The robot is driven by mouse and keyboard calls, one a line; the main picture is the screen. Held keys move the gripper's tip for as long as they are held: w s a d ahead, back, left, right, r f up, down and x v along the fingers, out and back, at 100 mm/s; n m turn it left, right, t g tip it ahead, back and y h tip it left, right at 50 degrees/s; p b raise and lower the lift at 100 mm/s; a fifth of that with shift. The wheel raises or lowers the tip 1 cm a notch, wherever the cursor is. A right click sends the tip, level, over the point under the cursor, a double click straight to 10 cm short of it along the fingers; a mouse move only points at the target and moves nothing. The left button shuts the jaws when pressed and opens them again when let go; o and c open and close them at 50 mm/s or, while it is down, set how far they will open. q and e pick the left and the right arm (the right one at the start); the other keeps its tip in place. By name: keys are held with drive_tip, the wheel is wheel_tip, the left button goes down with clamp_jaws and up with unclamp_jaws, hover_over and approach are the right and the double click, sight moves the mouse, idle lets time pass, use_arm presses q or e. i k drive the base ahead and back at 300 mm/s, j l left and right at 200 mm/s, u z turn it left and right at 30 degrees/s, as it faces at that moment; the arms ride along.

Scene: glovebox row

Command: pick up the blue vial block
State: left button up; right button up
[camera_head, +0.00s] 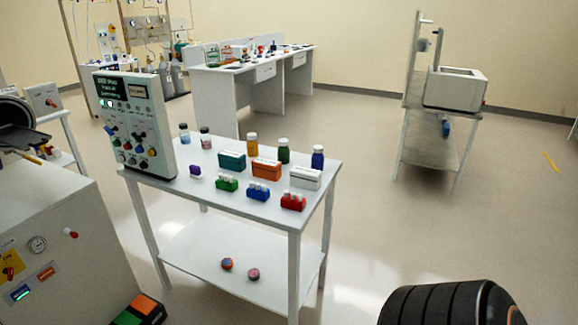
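The blue vial block (258,195) sits near the front edge of a small white table (155,184), in a row of small blocks. A green block (227,184) is to its left and a red block (293,202) is to its right, both apart from it. The blue block stands upright with small vial tops showing on it. Nothing touches it from above. Neither of my grippers shows in the head view.
Behind the blocks stand teal (232,161), orange (266,170) and white (305,178) boxes, then several capped bottles. A control panel (135,125) stands at the table's left end. Two round items lie on the lower shelf (205,255).

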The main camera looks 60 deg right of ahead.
sight(255, 191)
drive_tip(key=z, duration=1.55)
